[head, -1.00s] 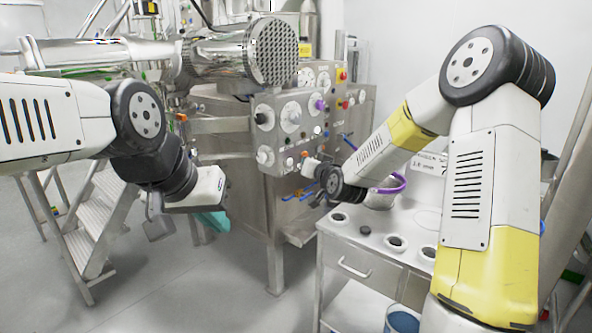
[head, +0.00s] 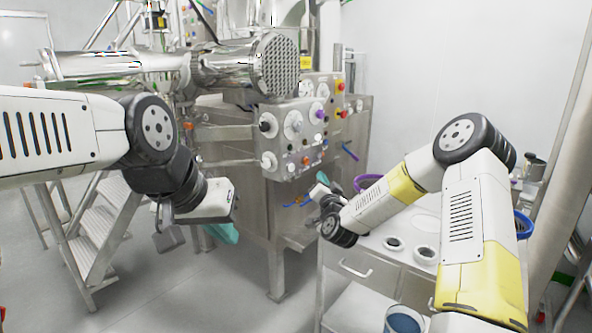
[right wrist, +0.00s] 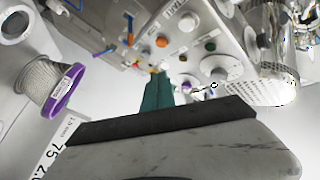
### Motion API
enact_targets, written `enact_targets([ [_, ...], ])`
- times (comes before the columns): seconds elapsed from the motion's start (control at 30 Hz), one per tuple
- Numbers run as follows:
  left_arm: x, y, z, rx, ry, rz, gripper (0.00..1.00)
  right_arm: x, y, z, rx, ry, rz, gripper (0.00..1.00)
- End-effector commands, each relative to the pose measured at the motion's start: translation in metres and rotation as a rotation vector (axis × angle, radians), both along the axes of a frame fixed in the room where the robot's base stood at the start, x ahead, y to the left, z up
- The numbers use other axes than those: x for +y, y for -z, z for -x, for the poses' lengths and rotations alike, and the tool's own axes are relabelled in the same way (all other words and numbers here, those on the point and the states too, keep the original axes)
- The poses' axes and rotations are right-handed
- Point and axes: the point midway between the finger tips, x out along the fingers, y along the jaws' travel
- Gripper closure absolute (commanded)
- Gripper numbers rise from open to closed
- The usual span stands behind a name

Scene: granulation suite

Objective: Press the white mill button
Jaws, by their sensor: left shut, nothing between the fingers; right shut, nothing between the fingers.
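The grey control panel (head: 279,148) sits under the perforated steel drum end and carries several knobs and buttons. A small white button (head: 318,138) shows on its right part; I cannot read its label in the head view. My right gripper (head: 322,178) is shut and empty, just below the panel's lower edge and apart from it. My left gripper (head: 222,233) is shut and empty, low at the left, away from the panel.
A steel side table (head: 349,262) with round holes stands at the right, under my right arm. A purple-rimmed spool (right wrist: 45,85) is close at the left of the wrist view. Metal steps (head: 100,235) stand at the left. Floor in front is clear.

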Motion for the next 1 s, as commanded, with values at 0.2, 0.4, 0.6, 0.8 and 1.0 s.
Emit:
enact_targets([
  [0.2,0.0,0.0,0.0,0.0,0.0,0.0,1.0,0.02,0.0,-0.013,0.001,-0.002,-0.002,1.0],
  [0.4,0.0,0.0,0.0,0.0,0.0,0.0,1.0,0.044,0.0,-0.031,0.001,-0.002,-0.002,1.0],
  [0.6,0.0,0.0,0.0,0.0,0.0,0.0,1.0,0.061,0.0,-0.044,0.0,-0.002,-0.001,1.0],
  [0.8,0.0,0.0,0.0,0.0,0.0,0.0,1.0,0.069,0.0,-0.049,0.002,-0.001,0.0,1.0],
  [1.0,0.0,0.0,0.0,0.0,0.0,0.0,1.0,0.069,0.0,-0.05,0.002,-0.001,0.0,1.0],
])
